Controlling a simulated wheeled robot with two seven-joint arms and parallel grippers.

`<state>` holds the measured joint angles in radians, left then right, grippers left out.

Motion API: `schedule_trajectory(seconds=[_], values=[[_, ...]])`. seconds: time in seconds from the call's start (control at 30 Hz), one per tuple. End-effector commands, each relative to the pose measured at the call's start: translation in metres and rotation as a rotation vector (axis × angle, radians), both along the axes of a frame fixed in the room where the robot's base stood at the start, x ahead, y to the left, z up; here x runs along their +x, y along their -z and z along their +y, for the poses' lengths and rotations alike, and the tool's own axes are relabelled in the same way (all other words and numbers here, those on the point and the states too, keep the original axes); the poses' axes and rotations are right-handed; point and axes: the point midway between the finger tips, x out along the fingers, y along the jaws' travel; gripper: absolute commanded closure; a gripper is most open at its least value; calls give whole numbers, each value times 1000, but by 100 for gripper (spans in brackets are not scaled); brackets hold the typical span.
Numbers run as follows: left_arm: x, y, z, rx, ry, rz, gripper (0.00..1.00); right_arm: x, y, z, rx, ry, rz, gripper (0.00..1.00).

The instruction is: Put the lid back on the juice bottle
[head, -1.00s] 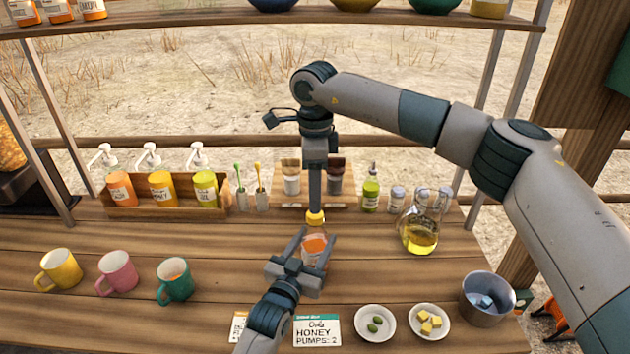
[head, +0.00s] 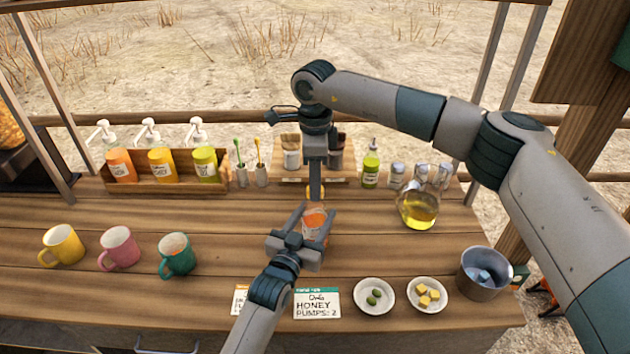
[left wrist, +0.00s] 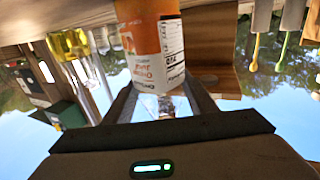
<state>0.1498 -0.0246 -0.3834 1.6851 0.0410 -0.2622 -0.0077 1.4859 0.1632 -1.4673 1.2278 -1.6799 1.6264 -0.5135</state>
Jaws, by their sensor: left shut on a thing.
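The juice bottle (head: 314,226), with orange contents and a white label, stands upright on the counter. My left gripper (head: 304,224) is shut around it from the front. I cannot tell whether the lid touches the bottle's neck.
A glass carafe of yellow liquid (head: 418,208) stands to the right, with a metal bucket (head: 484,272) nearer. Three mugs (head: 119,248) stand left. A pump-bottle crate (head: 166,184) is behind. A honey card (head: 317,304) and two small bowls (head: 374,296) lie in front.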

Motion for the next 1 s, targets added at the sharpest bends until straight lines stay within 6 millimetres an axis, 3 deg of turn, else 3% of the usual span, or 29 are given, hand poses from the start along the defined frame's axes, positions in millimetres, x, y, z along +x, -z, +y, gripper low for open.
schedule_trajectory(seconds=[0.23,0.27,0.33,0.77,1.0], values=[[0,0,0,0,0,1,100,0,0,0,0,0,0,97],[0,0,0,0,0,1,100,0,0,0,0,0,0,63],[0,0,0,0,0,1,100,0,0,0,0,0,0,48],[0,0,0,0,0,1,100,0,-5,0,0,0,-1,48],[0,0,0,0,0,1,100,1,-30,0,1,0,-2,48]])
